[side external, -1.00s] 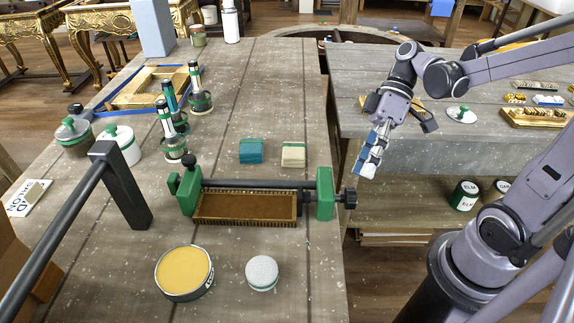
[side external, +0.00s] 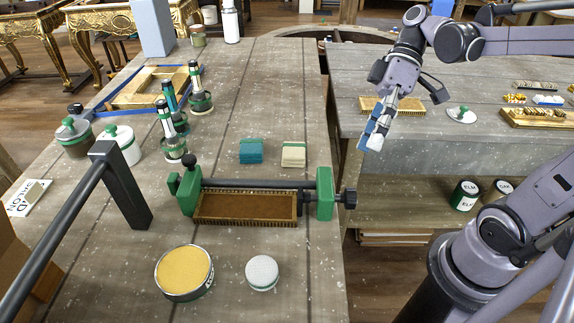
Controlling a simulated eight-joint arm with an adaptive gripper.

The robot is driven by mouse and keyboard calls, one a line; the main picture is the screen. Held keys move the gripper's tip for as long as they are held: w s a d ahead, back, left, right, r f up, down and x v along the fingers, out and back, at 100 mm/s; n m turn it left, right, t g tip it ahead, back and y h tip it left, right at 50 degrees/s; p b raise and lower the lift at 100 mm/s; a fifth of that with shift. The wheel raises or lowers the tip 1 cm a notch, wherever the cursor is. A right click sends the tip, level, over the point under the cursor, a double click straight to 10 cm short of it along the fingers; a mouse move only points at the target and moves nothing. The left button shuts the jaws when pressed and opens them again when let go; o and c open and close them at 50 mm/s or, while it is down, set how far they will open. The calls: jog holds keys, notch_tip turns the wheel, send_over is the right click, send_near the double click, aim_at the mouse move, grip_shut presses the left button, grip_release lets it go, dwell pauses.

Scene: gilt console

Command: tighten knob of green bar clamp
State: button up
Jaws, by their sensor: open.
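The green bar clamp (side external: 325,194) lies on the near wooden table around a brown tray-like frame with a gilt edge (side external: 245,207). Its dark bar runs behind the frame between two green jaws. The clamp's black knob (side external: 348,198) sticks out to the right of the right jaw, at the table's right edge. My gripper (side external: 372,138) is open and empty, pointing down above the gap between the tables. It is above and a little right of the knob, well apart from it.
A yellow tin (side external: 184,272) and a white round pad (side external: 262,272) stand in front of the clamp. Teal (side external: 251,151) and cream (side external: 293,154) blocks lie behind it. A black post (side external: 121,185) stands at left. Space just right of the knob is clear.

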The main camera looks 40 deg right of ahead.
aim_at(352, 190)
jog(key=shift+s+a+f+n+h, duration=0.15)
jog(key=shift+a+f+n+h, duration=0.15)
jog(key=shift+a+f+h, duration=0.8)
jog(key=shift+s+a+f+n+h, duration=0.1)
jog(key=shift+a+f+n+h, duration=0.25)
jog(key=shift+f+h, duration=1.4)
jog(key=shift+s+a+f+n+h, duration=0.2)
jog(key=shift+a+f+h, duration=0.65)
jog(key=shift+f, duration=1.1)
jog(key=shift+d, duration=0.1)
jog(key=c, duration=1.2)
